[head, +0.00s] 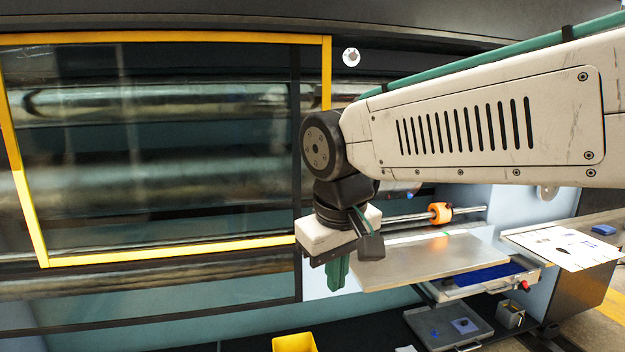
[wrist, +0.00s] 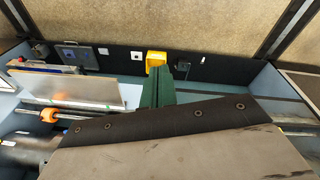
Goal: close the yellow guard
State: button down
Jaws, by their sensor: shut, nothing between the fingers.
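The yellow guard (head: 170,38) is a yellow-framed clear panel in front of the rollers, at the left of the head view. Its right edge lies behind and beside my wrist, and part of that edge is hidden by my arm. My gripper (head: 337,274) hangs down just right of the guard's lower right corner, in front of the machine. Its green fingers are shut with nothing between them. In the wrist view the green fingers (wrist: 156,92) point away toward the machine's low wall. Whether the gripper touches the guard cannot be told.
A metal plate (head: 425,262) and a rod with an orange collar (head: 440,213) are right of my gripper. Below are a grey tray (head: 450,325) and a yellow bin (head: 294,343). A table with papers (head: 565,247) stands at the far right.

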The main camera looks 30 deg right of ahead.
jog(key=w+d+r+m+t+h, duration=0.1)
jog(key=w+d+r, duration=0.2)
jog(key=w, duration=0.5)
jog(key=w+d+r+h, duration=0.1)
jog(key=w+d+r, duration=0.25)
jog(key=w, duration=0.55)
jog(key=m+t+h, duration=0.1)
jog(key=h, duration=0.2)
send_near(297, 181)
jog(key=s+d+f, duration=0.1)
jog(key=s+f, duration=0.2)
jog(key=f, duration=0.3)
jog(key=d, duration=0.4)
jog(key=shift+s+d+f, duration=0.15)
jog(key=shift+s+d, duration=0.1)
jog(key=shift+s, duration=0.15)
